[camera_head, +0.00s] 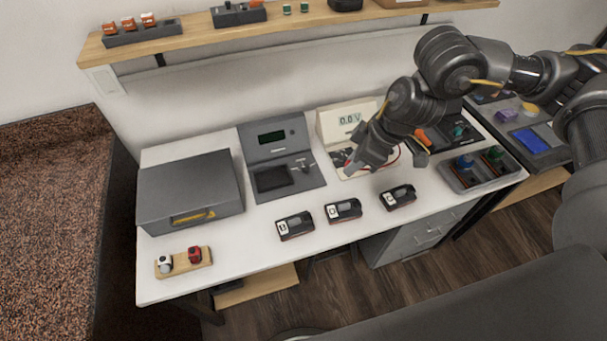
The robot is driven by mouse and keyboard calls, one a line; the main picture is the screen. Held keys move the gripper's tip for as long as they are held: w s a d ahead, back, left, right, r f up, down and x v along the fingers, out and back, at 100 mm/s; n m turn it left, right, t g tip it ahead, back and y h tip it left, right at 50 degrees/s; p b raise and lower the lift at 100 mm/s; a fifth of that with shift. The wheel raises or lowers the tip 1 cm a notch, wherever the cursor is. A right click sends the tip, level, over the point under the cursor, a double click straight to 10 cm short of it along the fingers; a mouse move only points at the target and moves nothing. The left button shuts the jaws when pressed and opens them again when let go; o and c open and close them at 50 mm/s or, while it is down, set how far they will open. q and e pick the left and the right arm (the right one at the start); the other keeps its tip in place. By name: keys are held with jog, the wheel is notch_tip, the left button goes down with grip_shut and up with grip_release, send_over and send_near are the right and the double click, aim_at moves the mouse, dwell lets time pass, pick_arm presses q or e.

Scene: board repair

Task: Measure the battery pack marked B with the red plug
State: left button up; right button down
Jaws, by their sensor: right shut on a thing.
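Three dark battery packs lie in a row on the white bench. The left one (295,226) has a white label that looks like B. The middle one (343,210) and the right one (398,198) carry other letters, too small to read surely. My right gripper (356,168) is in front of the cream meter (332,125), which reads 0.0 V. It is shut on what looks like the red plug (348,163), mostly hidden by the fingers. It is above and behind the packs, apart from them. My left gripper is not in view.
A grey case (190,190) and a dark device with a screen (280,160) stand at the back left. A wooden holder (183,270) bears a white and a red piece at the front left. A grey tray (480,173) is at the right. The front middle of the bench is clear.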

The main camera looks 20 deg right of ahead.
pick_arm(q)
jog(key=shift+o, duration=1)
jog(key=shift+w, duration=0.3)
pick_arm(e)
jog(key=shift+w+a+f, duration=0.1)
jog(key=shift+w+a, duration=0.05)
jog(key=shift+w, duration=0.1)
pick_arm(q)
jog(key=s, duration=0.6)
pick_arm(e)
jog(key=a+f+n+g+b, duration=0.1)
jog(key=a+f+n+b, duration=0.1)
jog(key=f, duration=0.4)
jog(key=w+a+f+n+g+b, duration=0.1)
jog(key=a+f+n, duration=0.2)
jog(key=f, duration=0.3)
jog(key=w+a+f+n+b, duration=0.1)
jog(key=a+f+n+b, duration=0.1)
jog(key=a+f, duration=0.2)
jog(key=shift+f+n+g+y+b, duration=0.3)
jog(key=shift+f+n+g+y, duration=0.1)
jog(key=shift+f, duration=1.1)
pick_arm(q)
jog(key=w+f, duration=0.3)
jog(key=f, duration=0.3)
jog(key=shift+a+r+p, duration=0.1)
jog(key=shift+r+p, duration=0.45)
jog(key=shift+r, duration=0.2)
